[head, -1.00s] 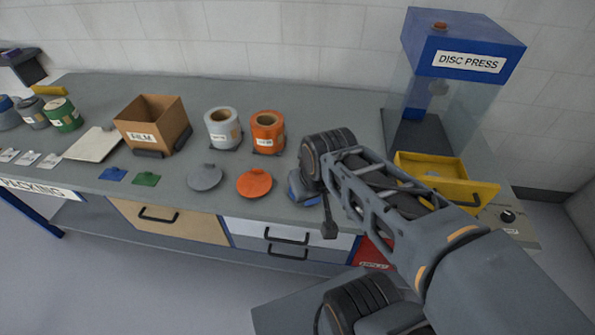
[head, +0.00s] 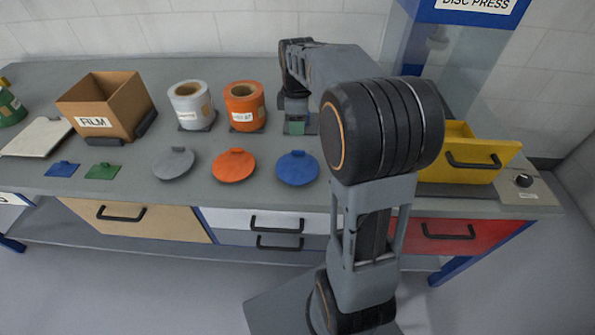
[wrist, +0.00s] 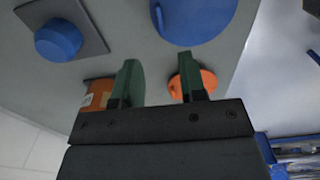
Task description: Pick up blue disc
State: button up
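The blue disc (head: 297,168) lies flat on the grey counter in the head view, right of the orange disc. Its near part shows at the top of the wrist view (wrist: 195,18), cut by the frame edge, with a small raised tab. My gripper (wrist: 159,62) has two dark green fingers spread apart with nothing between them. In the head view my gripper (head: 294,127) is above the counter, just behind the blue disc and apart from it. The arm's elbow covers the counter to the right.
An orange disc (head: 235,165) and grey disc (head: 174,162) lie left of the blue disc. Orange (head: 244,105) and white (head: 190,104) rolls stand behind. A blue round part (wrist: 58,40) sits on a dark square plate. A yellow drawer (head: 470,155) is at right.

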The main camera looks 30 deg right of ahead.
aim_at(297, 167)
notch_tip(297, 167, down, 10)
jog(key=shift+s+d+r+b, duration=0.15)
jog(key=shift+b, duration=0.5)
grip_shut()
dwell(0.3)
